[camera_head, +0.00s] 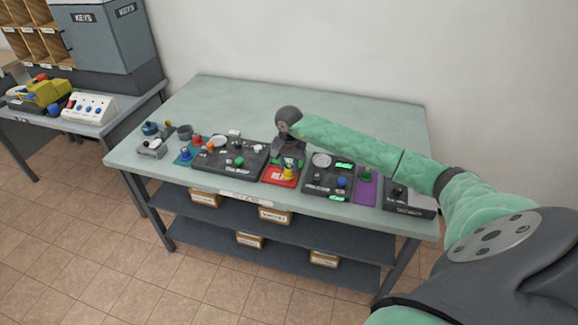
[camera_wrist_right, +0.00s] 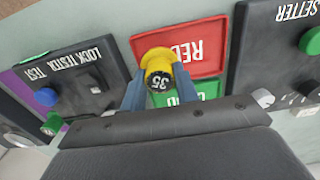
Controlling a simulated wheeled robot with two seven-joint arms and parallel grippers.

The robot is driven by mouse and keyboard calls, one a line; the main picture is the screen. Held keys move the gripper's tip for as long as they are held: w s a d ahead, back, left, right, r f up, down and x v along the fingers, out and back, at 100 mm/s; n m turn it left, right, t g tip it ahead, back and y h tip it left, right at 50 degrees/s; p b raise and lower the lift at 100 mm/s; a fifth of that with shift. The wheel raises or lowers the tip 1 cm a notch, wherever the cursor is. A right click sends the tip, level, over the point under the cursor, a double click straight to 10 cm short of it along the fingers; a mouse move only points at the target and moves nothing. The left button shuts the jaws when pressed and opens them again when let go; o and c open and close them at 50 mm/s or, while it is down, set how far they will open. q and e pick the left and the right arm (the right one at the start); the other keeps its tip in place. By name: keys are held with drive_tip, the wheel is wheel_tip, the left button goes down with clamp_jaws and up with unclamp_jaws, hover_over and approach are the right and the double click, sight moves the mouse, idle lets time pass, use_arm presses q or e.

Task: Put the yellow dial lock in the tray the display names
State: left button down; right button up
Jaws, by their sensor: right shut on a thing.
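The yellow dial lock (camera_wrist_right: 158,68) is between the two fingers of my right gripper (camera_wrist_right: 160,92), which is shut on it. Its dark dial shows 35. The lock is over the near edge of the red tray (camera_wrist_right: 205,48), labelled RED; I cannot tell if it touches. In the head view the lock (camera_head: 289,172) and my right gripper (camera_head: 288,158) are above the red tray (camera_head: 273,178) at the table's front. A green tray (camera_wrist_right: 208,90) adjoins the red one, partly hidden by gripper and lock. Lit green displays (camera_head: 345,166) are too small to read. My left gripper is out of view.
The dark setter panel (camera_head: 225,160) and lock tester panel (camera_head: 315,183) flank the trays closely. A purple mat (camera_head: 372,190) lies right, a blue mat (camera_head: 183,157) left, with small parts around it. The table's back (camera_head: 230,100) is clear.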

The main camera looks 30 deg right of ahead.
drive_tip(key=shift+f+b, duration=1)
drive_tip(key=shift+f, duration=0.15)
idle(0.4)
drive_tip(key=o, duration=1.3)
drive_tip(key=shift+r, duration=3)
